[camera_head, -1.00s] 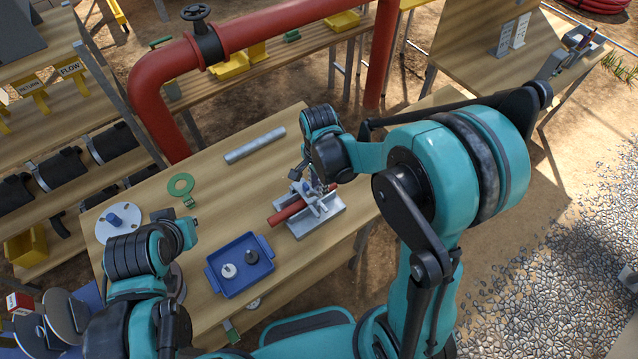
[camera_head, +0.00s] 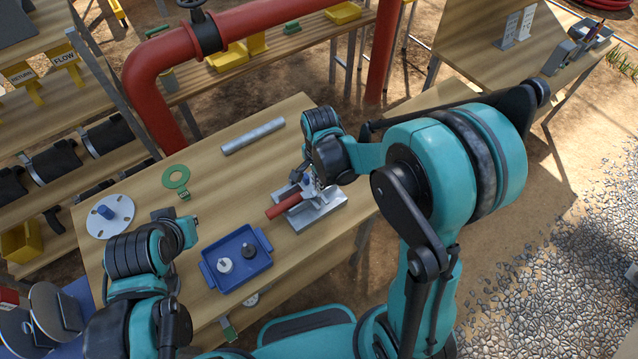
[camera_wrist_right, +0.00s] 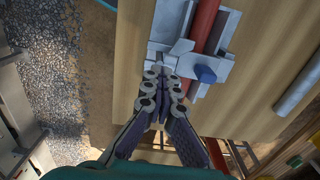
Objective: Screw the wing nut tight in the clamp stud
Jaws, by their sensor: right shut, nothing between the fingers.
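The clamp (camera_head: 322,212) is a grey metal fixture on the wooden table with a red pipe (camera_head: 283,207) lying through it. In the right wrist view, the clamp (camera_wrist_right: 168,22) shows a grey crossbar over the red pipe (camera_wrist_right: 206,25). A blue part (camera_wrist_right: 205,74), seemingly the wing nut, sits at the crossbar's right; its threads and stud are hidden. My right gripper (camera_head: 314,182) is at the clamp. In its wrist view, the gripper (camera_wrist_right: 162,84) is shut and empty, fingertips close to the crossbar, left of the blue part; contact is unclear.
A blue tray (camera_head: 262,237) holds a white piece (camera_head: 225,265) and a dark piece (camera_head: 249,251). A grey tube (camera_head: 253,136), a green ring (camera_head: 176,177) and a white flange (camera_head: 94,226) lie on the table. A large red pipe (camera_head: 143,85) stands behind the table.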

